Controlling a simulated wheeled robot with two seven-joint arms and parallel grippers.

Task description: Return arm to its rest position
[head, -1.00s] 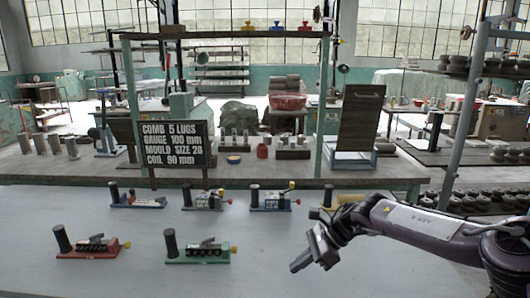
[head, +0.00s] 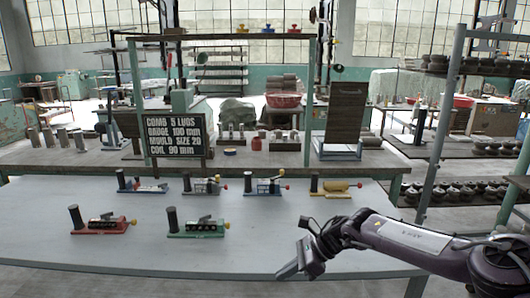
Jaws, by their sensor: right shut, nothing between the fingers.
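My right arm comes in from the lower right, and its gripper (head: 288,271) is shut and empty. It hangs over the front right part of the grey table (head: 150,245), apart from the tools. My left gripper is not in view. Several small tools with black upright cylinders stand on the table. A red-based one (head: 104,222) and a green-based one (head: 198,227) are in the front row. A blue one (head: 142,184), a grey one (head: 204,185), another blue one (head: 265,186) and a yellow one (head: 335,187) are in the back row.
A black sign (head: 176,134) with white lettering stands behind the table's back row. A wooden bench (head: 260,160) runs behind the table. A shelf rack (head: 438,130) with dark pots stands at the right. The table's front middle is clear.

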